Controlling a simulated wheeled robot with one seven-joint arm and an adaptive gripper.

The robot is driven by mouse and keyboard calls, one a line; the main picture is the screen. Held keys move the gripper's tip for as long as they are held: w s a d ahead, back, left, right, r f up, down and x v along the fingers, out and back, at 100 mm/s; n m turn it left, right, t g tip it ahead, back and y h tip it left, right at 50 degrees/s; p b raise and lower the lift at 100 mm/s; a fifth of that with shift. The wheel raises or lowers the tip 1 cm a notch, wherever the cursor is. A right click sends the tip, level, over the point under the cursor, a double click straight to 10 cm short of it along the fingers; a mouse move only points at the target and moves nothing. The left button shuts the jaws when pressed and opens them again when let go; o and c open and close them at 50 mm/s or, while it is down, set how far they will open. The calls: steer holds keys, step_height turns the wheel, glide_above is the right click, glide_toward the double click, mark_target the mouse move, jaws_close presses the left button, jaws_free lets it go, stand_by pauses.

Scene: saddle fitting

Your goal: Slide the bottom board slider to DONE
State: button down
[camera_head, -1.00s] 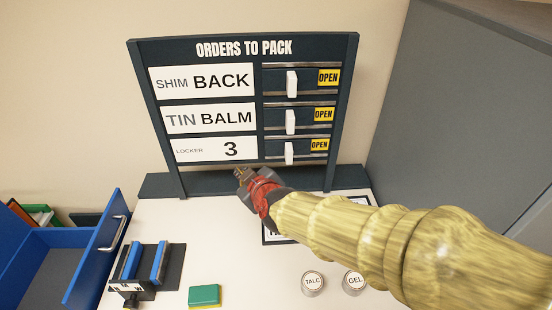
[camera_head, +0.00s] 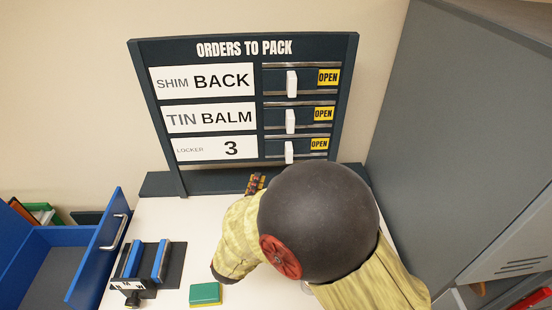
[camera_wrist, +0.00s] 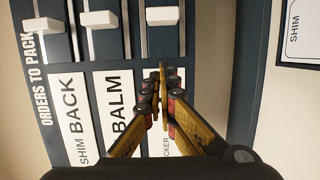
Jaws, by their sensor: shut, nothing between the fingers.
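The order board (camera_head: 200,54) stands at the back with three slider rows. The bottom row reads LOCKER 3, and its white slider (camera_head: 289,151) sits left of the yellow OPEN label (camera_head: 319,144). That slider also shows at the top of the wrist view (camera_wrist: 163,16). My gripper (camera_head: 256,183) is shut and empty, below and left of the bottom slider in the head view. In the wrist view its fingertips (camera_wrist: 160,76) are in front of the LOCKER card, apart from the slider. No DONE label is visible.
The upper sliders (camera_head: 291,83) and (camera_head: 290,121) also sit beside OPEN labels. A green and yellow block (camera_head: 205,294), a black holder with blue bars (camera_head: 160,263) and an open blue drawer (camera_head: 95,255) are at left. A grey cabinet (camera_head: 450,130) stands at right.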

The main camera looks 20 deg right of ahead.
mark_target(289, 152)
steer(key=shift+w, duration=0.1)
steer(key=w+d+b, duration=0.4)
steer(key=w+d, duration=0.4)
steer(key=shift+d, duration=0.15)
stand_by(0.4)
steer(key=s+d+p, duration=0.1)
steer(key=d+p, duration=0.1)
steer(key=d, duration=0.5)
steer(key=shift+s, duration=0.15)
steer(key=shift+a, duration=0.15)
